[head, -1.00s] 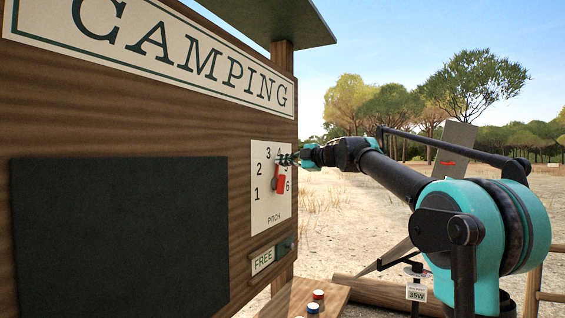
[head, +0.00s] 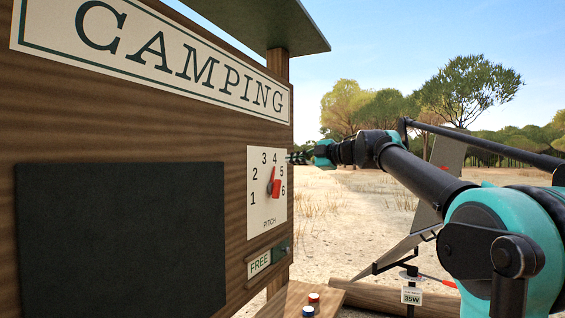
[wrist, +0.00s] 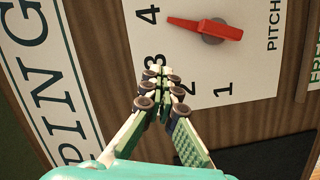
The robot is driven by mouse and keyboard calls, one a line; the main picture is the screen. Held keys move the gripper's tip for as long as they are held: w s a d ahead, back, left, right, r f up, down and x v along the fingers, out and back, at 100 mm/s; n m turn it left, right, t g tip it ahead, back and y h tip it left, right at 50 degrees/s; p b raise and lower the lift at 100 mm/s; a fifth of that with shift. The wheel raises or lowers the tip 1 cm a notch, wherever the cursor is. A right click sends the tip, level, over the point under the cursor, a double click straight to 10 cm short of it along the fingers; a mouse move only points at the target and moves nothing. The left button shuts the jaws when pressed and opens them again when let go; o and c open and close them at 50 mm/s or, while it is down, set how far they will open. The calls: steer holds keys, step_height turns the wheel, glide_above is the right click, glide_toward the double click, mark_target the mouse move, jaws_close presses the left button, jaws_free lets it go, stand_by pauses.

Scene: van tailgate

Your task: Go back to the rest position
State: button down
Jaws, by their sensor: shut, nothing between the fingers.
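My gripper (head: 292,158) is shut and empty, in front of the right edge of the white pitch dial plate (head: 253,210) in the head view. In the wrist view its fingertips (wrist: 160,84) meet over the plate near the 3, with no clear contact. The red dial knob (head: 276,187) stands free of the fingers, its pointer toward the 4. The wrist view also shows the knob (wrist: 208,28) with its narrow end toward the 4.
The wooden board carries a CAMPING sign (head: 160,55), a dark panel (head: 120,240) and a FREE slider label (head: 259,264). Red (head: 314,297) and blue (head: 308,311) pegs stand on a ledge below. A tilted panel (head: 447,165) and logs lie right, behind my arm. Open sandy ground lies beyond.

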steer(key=w+d+f+m+t+h, duration=0.3)
steer(key=d+f+m+t+h, duration=0.25)
steer(key=d, duration=0.25)
steer(key=w+d+f+m+t+h, duration=0.2)
steer(key=d+f+m+t+h, duration=0.25)
steer(key=d+m, duration=0.35)
steer(key=s+d+f+m+g+h, duration=0.2)
steer(key=s+d+f+m+h, duration=0.15)
steer(key=d+f, duration=0.4)
steer(key=s+d+f+m+g+h, duration=0.2)
steer(key=s+d+f+m+h, duration=0.15)
steer(key=f, duration=0.75)
steer(key=s+d+f+m+g, duration=0.1)
steer(key=s+f+m+g, duration=0.15)
steer(key=s+f, duration=0.55)
steer(key=s+d+f+m+g, duration=0.1)
steer(key=s+d+f+g, duration=0.2)
steer(key=f, duration=0.8)
steer(key=s+a+f+g+y, duration=0.1)
steer(key=s+a+f+g, duration=0.1)
steer(key=s+f, duration=0.6)
steer(key=s+a+f+m+g+y, duration=0.1)
steer(key=s+a+f+g, duration=0.2)
steer(key=s+a+f, duration=0.2)
steer(key=s+f, duration=0.3)
steer(key=s, duration=0.4)
steer(key=shift+f+y, duration=0.2)
steer(key=shift+y, duration=0.2)
